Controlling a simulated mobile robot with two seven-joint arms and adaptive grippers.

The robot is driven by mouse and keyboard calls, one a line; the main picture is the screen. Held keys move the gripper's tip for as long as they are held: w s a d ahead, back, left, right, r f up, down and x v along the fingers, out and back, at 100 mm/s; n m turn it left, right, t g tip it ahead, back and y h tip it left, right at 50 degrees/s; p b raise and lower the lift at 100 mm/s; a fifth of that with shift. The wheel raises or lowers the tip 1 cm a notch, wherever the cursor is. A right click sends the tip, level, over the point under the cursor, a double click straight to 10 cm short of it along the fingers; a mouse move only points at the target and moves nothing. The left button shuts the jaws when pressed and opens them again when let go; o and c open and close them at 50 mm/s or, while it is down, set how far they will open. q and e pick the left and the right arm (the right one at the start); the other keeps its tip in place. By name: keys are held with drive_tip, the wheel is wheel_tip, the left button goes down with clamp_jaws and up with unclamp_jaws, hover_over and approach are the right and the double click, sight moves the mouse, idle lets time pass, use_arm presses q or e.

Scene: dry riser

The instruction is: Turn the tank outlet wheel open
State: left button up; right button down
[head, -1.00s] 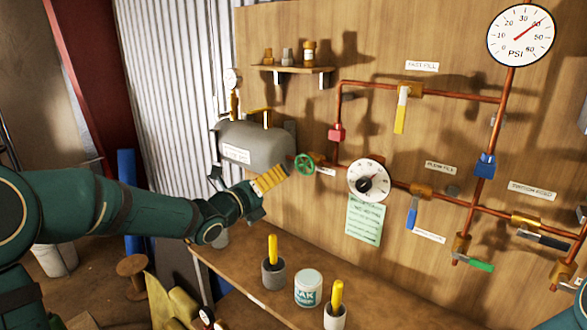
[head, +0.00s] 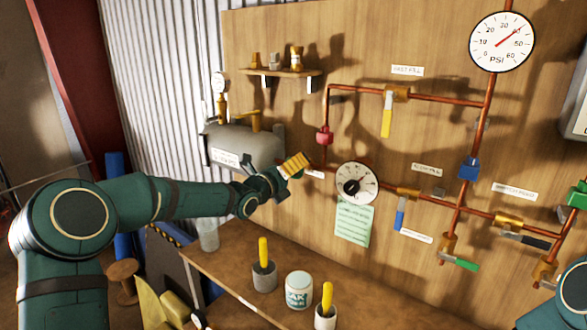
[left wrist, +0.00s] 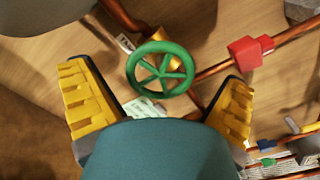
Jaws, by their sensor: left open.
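The green tank outlet wheel (left wrist: 162,71) is a spoked handwheel and shows whole in the left wrist view, on a brass valve in the copper pipe. In the head view it is hidden behind my left gripper (head: 296,165). My left gripper is open, with its yellow ribbed fingers wide apart. In the left wrist view the wheel lies between and ahead of the finger pads, with a gap on each side; contact is not visible. The grey tank (head: 262,148) stands just left of the gripper. My right gripper is out of view.
A white round dial (head: 357,184) and a red pipe fitting (head: 324,135) are close to the gripper. Copper pipes with lever valves cover the board. The bench (head: 225,262) below holds cups with yellow-handled tools and a can (head: 299,290).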

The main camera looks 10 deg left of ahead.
use_arm(q)
drive_tip(key=shift+w+d, duration=0.15)
drive_tip(key=shift+w, duration=0.2)
drive_tip(key=c, duration=1.2)
drive_tip(key=shift+f+n+b, duration=0.1)
drive_tip(key=shift+n+b, duration=1.1)
drive_tip(key=shift+b, duration=0.05)
drive_tip(key=shift+n+b, duration=0.45)
drive_tip(key=shift+n, duration=1.75)
